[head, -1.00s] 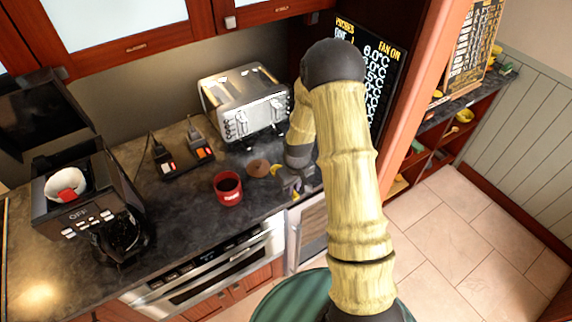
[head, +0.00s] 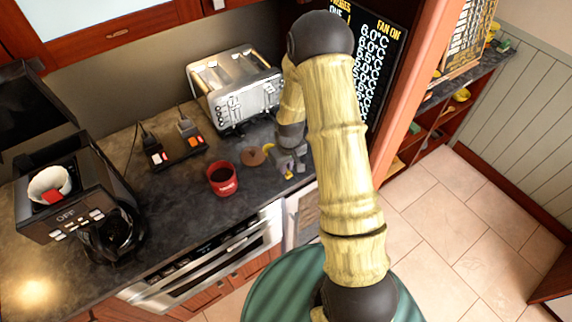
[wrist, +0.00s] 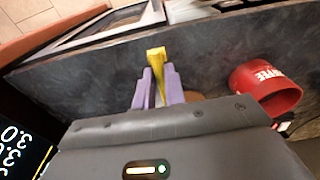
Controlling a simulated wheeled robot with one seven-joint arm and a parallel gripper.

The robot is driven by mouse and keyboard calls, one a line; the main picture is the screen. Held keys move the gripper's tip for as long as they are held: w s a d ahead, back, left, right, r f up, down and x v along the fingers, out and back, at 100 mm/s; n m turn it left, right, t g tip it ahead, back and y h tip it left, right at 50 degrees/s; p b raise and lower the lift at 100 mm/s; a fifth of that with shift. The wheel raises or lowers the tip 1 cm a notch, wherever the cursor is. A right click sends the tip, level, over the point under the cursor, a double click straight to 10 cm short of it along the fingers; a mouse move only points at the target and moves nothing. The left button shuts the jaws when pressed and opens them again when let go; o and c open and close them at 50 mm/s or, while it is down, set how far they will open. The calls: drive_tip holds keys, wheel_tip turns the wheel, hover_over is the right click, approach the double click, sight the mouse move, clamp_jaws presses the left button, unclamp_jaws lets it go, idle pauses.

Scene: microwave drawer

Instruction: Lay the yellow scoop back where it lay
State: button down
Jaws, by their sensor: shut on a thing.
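The yellow scoop (wrist: 156,58) is between the two purple fingers of my gripper (wrist: 158,78) in the wrist view, its end sticking out past the fingertips. My gripper is shut on it, low over the dark countertop. I cannot tell whether the scoop touches the counter. In the head view my gripper (head: 290,168) is near the counter's front edge, to the right of the red mug (head: 221,178). Only small yellow bits show beside it there. The mug (wrist: 265,88) is to the right of my gripper in the wrist view.
A round brown piece (head: 252,156) lies between mug and gripper. A toaster (head: 235,90) stands behind, with a black switch block (head: 178,155) to its left. A coffee maker (head: 80,200) stands at far left. Dark counter (head: 175,205) is clear left of the mug.

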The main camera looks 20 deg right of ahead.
drive_tip(key=shift+f+b, duration=2.05)
drive_tip(key=shift+f, duration=0.85)
drive_tip(key=c, duration=1.4)
unclamp_jaws()
drive_tip(key=shift+r, duration=0.15)
drive_tip(key=r+b, duration=0.1)
drive_tip(key=r, duration=0.4)
drive_tip(key=s+r+b, duration=0.1)
drive_tip(key=r, duration=0.5)
drive_tip(key=r+b, duration=0.1)
drive_tip(key=r, duration=0.5)
drive_tip(key=shift+s+d, duration=0.15)
drive_tip(key=shift+d, duration=0.05)
